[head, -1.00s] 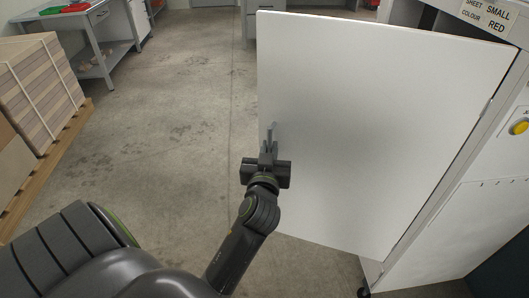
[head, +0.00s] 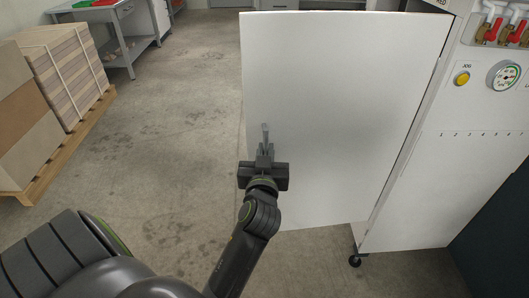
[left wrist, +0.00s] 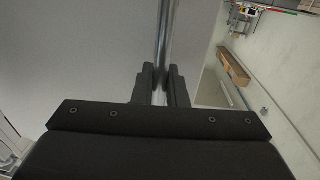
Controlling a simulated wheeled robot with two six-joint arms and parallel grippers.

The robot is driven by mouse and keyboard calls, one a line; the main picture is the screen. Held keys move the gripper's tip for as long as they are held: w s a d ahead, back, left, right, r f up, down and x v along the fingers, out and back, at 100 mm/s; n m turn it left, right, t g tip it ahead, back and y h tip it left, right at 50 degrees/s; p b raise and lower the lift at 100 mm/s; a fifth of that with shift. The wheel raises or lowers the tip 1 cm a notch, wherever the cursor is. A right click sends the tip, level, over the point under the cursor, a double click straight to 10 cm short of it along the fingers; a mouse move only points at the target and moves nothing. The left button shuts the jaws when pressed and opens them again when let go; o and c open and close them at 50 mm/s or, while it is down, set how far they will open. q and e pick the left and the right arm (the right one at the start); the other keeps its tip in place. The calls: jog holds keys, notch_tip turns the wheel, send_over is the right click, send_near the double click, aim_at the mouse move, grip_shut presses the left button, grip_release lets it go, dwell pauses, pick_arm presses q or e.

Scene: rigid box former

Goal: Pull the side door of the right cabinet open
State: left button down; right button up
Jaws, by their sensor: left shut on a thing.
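The side door (head: 340,110) of the right cabinet (head: 450,170) is a large white panel. It stands swung well out from the cabinet, hinged along its right edge. My left gripper (head: 265,148) is at the door's face near its free left edge, shut on the upright metal handle (head: 265,132). In the left wrist view the handle bar (left wrist: 163,45) runs between the two dark fingers (left wrist: 163,85), with the door panel (left wrist: 80,50) behind it. My right gripper is not in view.
The cabinet front carries a yellow button (head: 461,79), a gauge (head: 503,76) and red-handled valves (head: 490,32). A caster (head: 355,261) stands below. Stacked boards on a pallet (head: 70,150) stand left, a grey workbench (head: 115,30) behind. The concrete floor (head: 180,130) between is clear.

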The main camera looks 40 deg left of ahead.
pick_arm(q)
jog(key=shift+s+d+r, duration=0.1)
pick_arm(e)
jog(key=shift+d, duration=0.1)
pick_arm(q)
jog(key=c, duration=1.6)
grip_release()
jog(key=shift+o, duration=0.2)
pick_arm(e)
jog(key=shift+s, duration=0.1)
